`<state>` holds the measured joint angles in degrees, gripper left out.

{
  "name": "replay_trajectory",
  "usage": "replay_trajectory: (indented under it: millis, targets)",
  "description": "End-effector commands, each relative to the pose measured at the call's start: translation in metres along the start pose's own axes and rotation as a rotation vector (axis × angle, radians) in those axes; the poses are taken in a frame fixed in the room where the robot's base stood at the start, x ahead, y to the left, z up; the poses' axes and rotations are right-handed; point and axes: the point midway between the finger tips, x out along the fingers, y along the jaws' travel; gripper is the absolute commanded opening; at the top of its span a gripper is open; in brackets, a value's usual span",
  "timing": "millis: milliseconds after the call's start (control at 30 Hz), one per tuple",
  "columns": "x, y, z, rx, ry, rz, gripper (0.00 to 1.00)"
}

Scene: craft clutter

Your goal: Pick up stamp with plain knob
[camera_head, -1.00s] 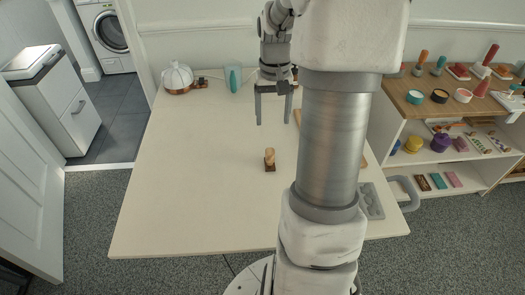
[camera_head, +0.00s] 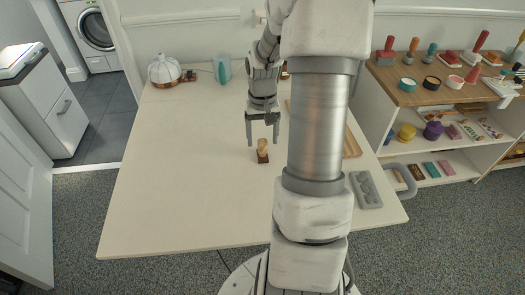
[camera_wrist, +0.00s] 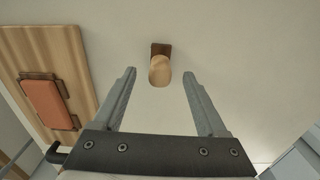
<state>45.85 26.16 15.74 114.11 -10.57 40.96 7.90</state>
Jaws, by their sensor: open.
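The stamp with the plain knob (camera_head: 263,151) stands upright on the white table, with a light wooden knob on a dark brown base. In the wrist view its knob (camera_wrist: 159,71) shows between and just beyond the fingertips, with the base behind it. My gripper (camera_head: 263,144) is open, with its fingers pointing down near the stamp. I cannot tell whether either finger touches the stamp.
A wooden board (camera_wrist: 50,80) with an orange-brown block (camera_wrist: 49,103) lies beside the stamp. A grey mould tray (camera_head: 366,190) lies at the table's right edge. A white-and-copper pot (camera_head: 164,70) and teal cup (camera_head: 222,70) stand at the back left. The table's left side (camera_head: 170,170) is clear.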

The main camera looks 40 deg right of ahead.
Motion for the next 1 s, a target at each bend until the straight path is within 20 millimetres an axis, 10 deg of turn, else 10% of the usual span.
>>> replay_trajectory:
  millis: [300, 600, 1000]
  targets:
    - [0.049, 0.0, 0.001, 0.0, -0.004, -0.001, 0.75]
    - [0.052, 0.0, 0.001, 0.0, -0.002, -0.001, 0.75]
    - [0.051, 0.0, 0.001, 0.0, -0.002, 0.0, 0.03]
